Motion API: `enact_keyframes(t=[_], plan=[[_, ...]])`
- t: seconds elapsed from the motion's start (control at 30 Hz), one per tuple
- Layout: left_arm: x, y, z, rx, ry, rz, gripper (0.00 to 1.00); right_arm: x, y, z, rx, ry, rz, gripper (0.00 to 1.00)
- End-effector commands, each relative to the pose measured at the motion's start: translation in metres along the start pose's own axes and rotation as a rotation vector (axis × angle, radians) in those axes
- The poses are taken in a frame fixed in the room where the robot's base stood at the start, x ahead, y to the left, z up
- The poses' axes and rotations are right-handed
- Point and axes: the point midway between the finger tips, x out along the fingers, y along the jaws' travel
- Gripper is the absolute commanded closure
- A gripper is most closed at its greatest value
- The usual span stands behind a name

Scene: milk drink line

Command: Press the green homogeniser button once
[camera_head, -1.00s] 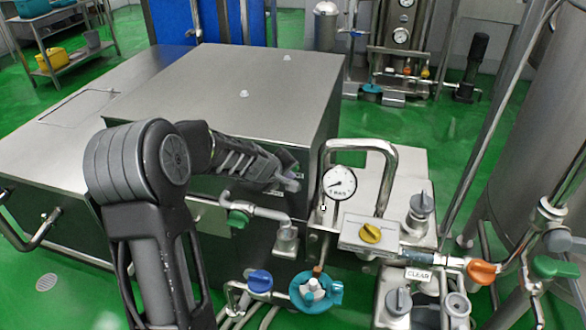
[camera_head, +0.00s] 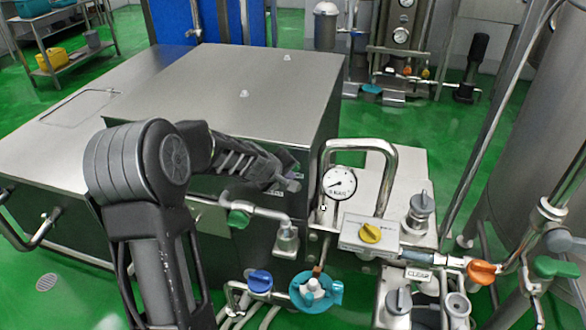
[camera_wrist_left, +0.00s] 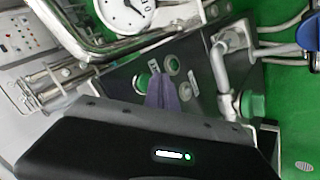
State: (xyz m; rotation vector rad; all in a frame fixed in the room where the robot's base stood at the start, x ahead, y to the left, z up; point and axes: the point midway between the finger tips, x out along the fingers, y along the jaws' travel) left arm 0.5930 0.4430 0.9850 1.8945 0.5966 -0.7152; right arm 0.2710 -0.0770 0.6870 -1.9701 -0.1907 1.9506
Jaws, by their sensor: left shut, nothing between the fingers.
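A round green button (camera_wrist_left: 142,83) in a pale ring sits on the dark front panel of the steel machine (camera_head: 250,85), in the left wrist view. My left gripper (camera_head: 291,181) is at that panel, left of the dial gauge. In the left wrist view its shut, empty fingers (camera_wrist_left: 164,88) lie right beside the green button and partly overlap its edge. I cannot tell whether they touch it. Other round panel fittings (camera_wrist_left: 172,65) are just to the right. In the head view the gripper and arm hide the button. My right gripper is not in view.
A dial gauge (camera_head: 339,183) and a bent chrome pipe (camera_head: 386,165) stand right of the gripper. A pipe with a green valve handle (camera_head: 238,218) runs just below it. Blue (camera_head: 260,280), teal (camera_head: 315,290) and yellow (camera_head: 370,232) handles are nearby.

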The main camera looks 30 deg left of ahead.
Motion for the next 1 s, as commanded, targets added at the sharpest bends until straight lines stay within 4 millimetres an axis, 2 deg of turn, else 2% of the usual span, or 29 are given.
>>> enact_keyframes(t=[1.0], plan=[[0.006,0.0047,-0.0046,0.0,0.0,0.0,1.0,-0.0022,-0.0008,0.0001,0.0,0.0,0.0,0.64]])
